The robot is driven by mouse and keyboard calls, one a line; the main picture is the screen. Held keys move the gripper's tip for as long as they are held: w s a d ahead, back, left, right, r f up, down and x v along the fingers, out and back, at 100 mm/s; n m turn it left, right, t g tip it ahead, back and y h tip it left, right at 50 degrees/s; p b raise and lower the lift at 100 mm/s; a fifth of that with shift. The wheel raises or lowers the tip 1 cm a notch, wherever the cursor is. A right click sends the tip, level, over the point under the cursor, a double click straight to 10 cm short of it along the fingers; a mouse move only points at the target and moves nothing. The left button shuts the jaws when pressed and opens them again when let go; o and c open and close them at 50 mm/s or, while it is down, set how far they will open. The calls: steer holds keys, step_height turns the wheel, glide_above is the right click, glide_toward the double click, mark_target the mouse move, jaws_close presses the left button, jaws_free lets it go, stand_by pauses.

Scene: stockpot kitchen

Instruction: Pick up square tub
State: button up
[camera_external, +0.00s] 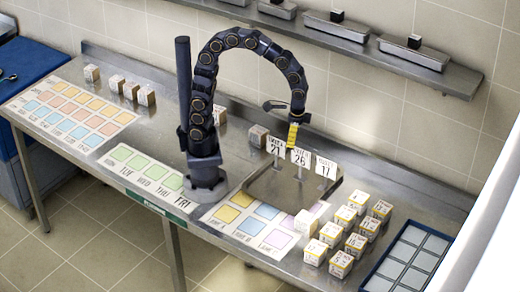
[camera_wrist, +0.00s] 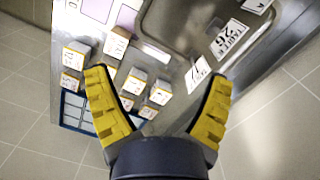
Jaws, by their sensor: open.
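Several white square tubs with lettered lids, many with a yellow band, stand in rows at the front right, one of them a tub (camera_external: 345,217) in the middle of the group. In the wrist view, tubs show between the fingers, such as one tub (camera_wrist: 135,83), and left of them, such as another tub (camera_wrist: 76,55). The pictures do not show which tub is meant. My gripper (camera_external: 293,135) hangs above the back of the sunken tray, behind and left of the tubs. In the wrist view its yellow fingers (camera_wrist: 160,84) are spread apart and empty.
Numbered cards (camera_external: 301,157) stand upright in the sunken tray (camera_external: 262,192), close below my gripper. A blue compartment tray (camera_external: 408,262) lies right of the tubs. Coloured square mats (camera_external: 250,218) lie left of them. A wall shelf (camera_external: 370,55) with metal pans is behind.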

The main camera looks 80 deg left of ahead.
steer(key=w+d+f+m, duration=0.1)
steer(key=w+d+f, duration=0.25)
steer(key=d, duration=0.45)
steer(key=m+t, duration=0.1)
steer(key=m, duration=0.2)
glide_above(316, 248)
steer(key=f, duration=1.4)
steer(key=shift+s+a+f, duration=0.1)
steer(key=shift+s+a, duration=0.05)
steer(key=shift+s, duration=0.1)
steer(key=shift+f, duration=0.35)
steer(key=f, duration=0.7)
steer(key=shift+w+f, duration=0.15)
steer(key=shift+w, duration=0.15)
steer(key=c, duration=0.9)
